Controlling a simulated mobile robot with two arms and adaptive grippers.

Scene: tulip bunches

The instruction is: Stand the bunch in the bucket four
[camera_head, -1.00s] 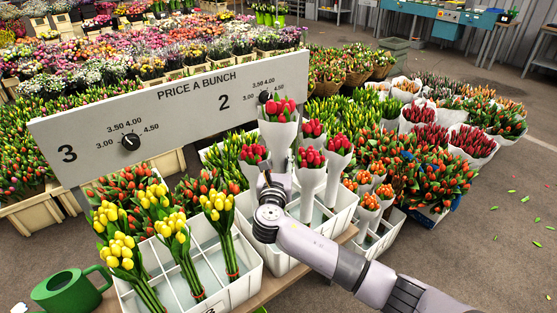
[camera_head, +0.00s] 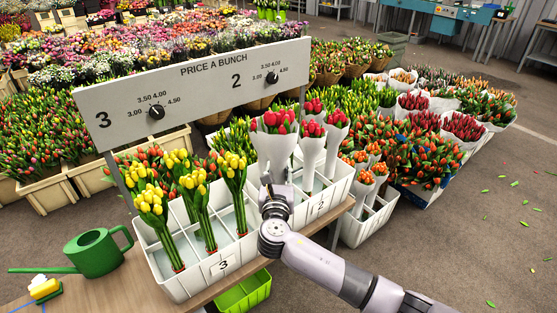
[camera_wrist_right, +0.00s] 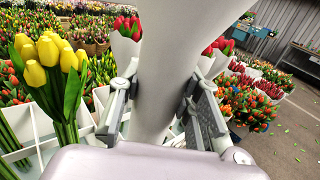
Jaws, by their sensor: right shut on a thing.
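My right gripper (camera_head: 277,187) is shut on a bunch of red tulips (camera_head: 274,123) in a white paper wrap. The bunch is upright, above the join of bucket 3 (camera_head: 222,266) and bucket 2 (camera_head: 321,207); its lower end is hidden behind my gripper. In the right wrist view the white wrap (camera_wrist_right: 172,50) stands between the two fingers, its blooms out of frame. Bucket 3 holds yellow tulip bunches (camera_head: 192,180); bucket 2 holds more wrapped red bunches (camera_head: 313,131). No bucket marked four shows. My left gripper is out of view.
A green watering can (camera_head: 97,253) and a yellow-and-white item (camera_head: 43,287) are on the wooden bench (camera_head: 110,293), left of bucket 3. The price board (camera_head: 200,92) stands behind the buckets. A green crate (camera_head: 244,292) is below the bench.

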